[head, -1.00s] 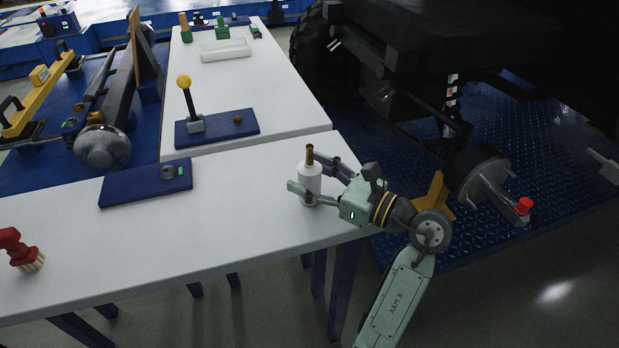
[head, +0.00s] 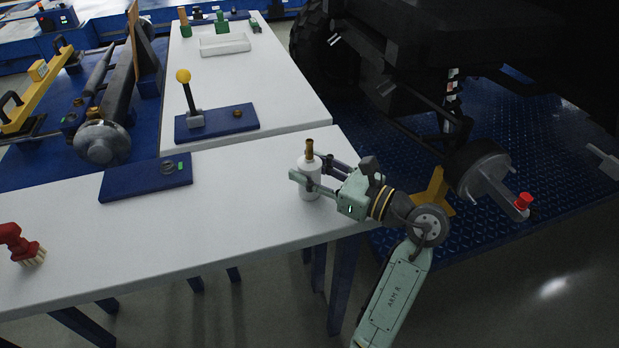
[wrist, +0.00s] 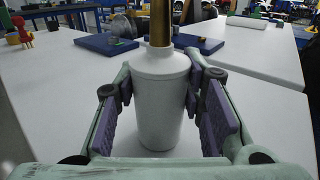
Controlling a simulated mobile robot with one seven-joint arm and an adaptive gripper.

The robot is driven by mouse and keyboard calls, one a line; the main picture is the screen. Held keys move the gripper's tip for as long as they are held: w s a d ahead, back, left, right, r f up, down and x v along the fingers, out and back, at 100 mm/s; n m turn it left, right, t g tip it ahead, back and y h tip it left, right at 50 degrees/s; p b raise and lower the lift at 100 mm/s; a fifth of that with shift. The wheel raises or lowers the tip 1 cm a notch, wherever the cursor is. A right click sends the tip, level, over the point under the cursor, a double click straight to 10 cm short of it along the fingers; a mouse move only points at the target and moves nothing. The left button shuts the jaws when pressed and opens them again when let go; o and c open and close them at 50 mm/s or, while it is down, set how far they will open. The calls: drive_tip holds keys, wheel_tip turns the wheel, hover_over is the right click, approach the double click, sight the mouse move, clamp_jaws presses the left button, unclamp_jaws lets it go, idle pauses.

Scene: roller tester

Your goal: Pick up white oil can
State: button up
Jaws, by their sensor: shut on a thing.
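The white oil can (head: 309,188) is a white bottle with a brass-brown spout. It stands upright at the right end of the near white table (head: 240,217). My gripper (head: 312,178) reaches in from the right and is shut on the can, one finger on each side of its body. In the wrist view the can (wrist: 160,105) sits between the purple finger pads, its spout running out of the top of the picture. I cannot tell for sure whether its base touches the table.
A blue plate (head: 146,180) lies left of the can. Behind it, a blue base (head: 217,122) carries a yellow-knobbed lever (head: 184,77). A red-handled brush (head: 20,245) is at the far left. A vehicle wheel hub (head: 480,168) is to the right.

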clamp_jaws()
drive_tip(key=shift+r, duration=0.2)
